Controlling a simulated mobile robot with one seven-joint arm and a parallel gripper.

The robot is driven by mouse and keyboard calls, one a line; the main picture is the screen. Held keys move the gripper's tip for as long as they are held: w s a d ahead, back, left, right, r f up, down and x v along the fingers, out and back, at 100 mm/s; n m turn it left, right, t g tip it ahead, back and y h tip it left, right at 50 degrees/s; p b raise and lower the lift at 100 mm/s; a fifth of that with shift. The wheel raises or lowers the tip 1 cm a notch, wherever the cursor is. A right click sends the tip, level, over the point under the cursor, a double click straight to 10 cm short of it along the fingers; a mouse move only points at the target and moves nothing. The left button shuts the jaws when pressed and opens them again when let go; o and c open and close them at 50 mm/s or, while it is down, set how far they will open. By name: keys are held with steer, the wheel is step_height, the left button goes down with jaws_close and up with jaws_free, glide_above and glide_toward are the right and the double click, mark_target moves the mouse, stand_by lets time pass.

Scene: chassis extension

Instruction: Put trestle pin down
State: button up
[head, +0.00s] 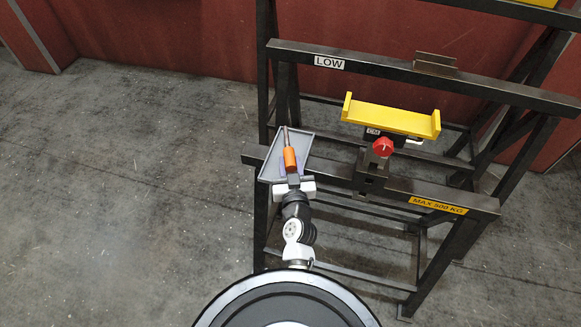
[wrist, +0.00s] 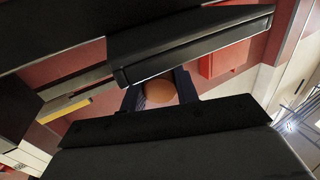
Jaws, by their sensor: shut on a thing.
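The trestle pin has an orange handle (head: 290,160) and a thin metal shaft pointing away from me in the head view. My gripper (head: 292,177) is shut on the near end of the orange handle. In the wrist view the handle's round orange end (wrist: 160,92) shows between the dark fingers of my gripper (wrist: 159,97). The pin is over a small grey tray (head: 307,146) at the left end of the trestle's front beam. I cannot tell whether the pin touches the tray floor or hangs just above it.
The black trestle's front beam (head: 328,184) runs to the right of the tray. A yellow bracket (head: 390,119) with a red knob (head: 383,147) stands on it. A rear beam marked LOW (head: 390,65) lies behind. The concrete floor at left (head: 130,180) is clear.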

steer(key=shift+f+b, duration=0.3)
steer(key=shift+b, duration=0.1)
steer(key=shift+f+b, duration=0.25)
steer(key=shift+b, duration=0.1)
steer(key=o, duration=1)
steer(key=shift+c, duration=0.2)
steer(key=shift+r, duration=0.1)
